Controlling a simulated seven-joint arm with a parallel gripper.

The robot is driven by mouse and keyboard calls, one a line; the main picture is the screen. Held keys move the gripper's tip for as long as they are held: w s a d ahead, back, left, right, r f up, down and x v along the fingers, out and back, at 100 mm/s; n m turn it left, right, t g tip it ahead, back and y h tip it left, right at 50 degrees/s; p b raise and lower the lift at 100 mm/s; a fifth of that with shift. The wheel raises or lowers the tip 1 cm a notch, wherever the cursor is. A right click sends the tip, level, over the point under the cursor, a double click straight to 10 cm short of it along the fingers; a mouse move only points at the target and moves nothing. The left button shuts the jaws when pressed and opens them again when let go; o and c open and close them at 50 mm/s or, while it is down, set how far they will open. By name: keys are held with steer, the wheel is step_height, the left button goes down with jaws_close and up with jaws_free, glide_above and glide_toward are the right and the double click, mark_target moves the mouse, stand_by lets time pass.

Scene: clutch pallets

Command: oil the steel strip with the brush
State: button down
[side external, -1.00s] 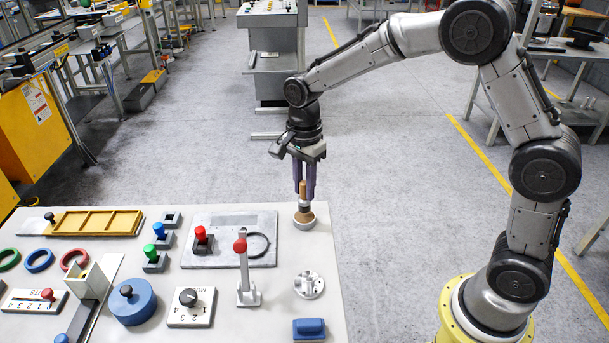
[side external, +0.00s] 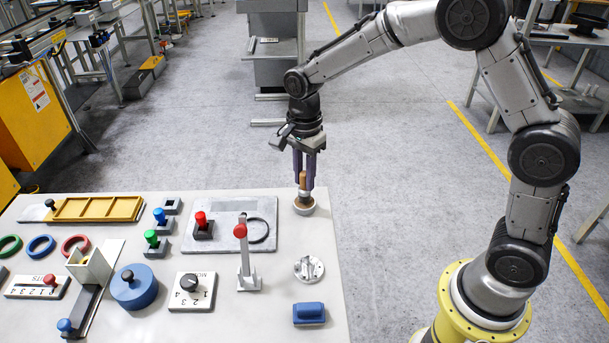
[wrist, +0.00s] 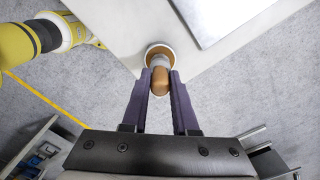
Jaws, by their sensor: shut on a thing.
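My gripper (side external: 305,186) is shut on the wooden handle of the brush (side external: 303,180), which it holds upright. The brush's lower end is in a small round cup (side external: 304,212) at the table's far right corner; its bristles are hidden. In the wrist view the brown handle (wrist: 160,82) sits between the two purple fingers, with the cup rim (wrist: 148,50) around the brush. The steel strip appears to be the flat grey band (side external: 229,218) on the grey plate (side external: 190,247), left of the cup.
A red-knobbed lever (side external: 247,258) stands upright in front of the plate. A red-knobbed block (side external: 202,228) and a black ring (side external: 264,231) are on the plate. A metal disc (side external: 309,269) and a blue block (side external: 309,314) lie in front of the cup.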

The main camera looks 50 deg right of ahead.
mark_target(304, 172)
steer(key=shift+f, duration=0.6)
stand_by(1.3)
steer(key=shift+r, duration=3.6)
steer(key=w+d+n, duration=0.1)
steer(key=n, duration=0.3)
steer(key=w+d+f+n, duration=0.1)
steer(key=n, duration=0.4)
steer(key=w+d+n, duration=0.1)
steer(key=d+n, duration=0.1)
steer(key=n, duration=0.2)
steer(key=shift+w+d+f+n, duration=0.1)
steer(key=shift+w+f+n, duration=0.2)
steer(key=shift+w+n, duration=0.1)
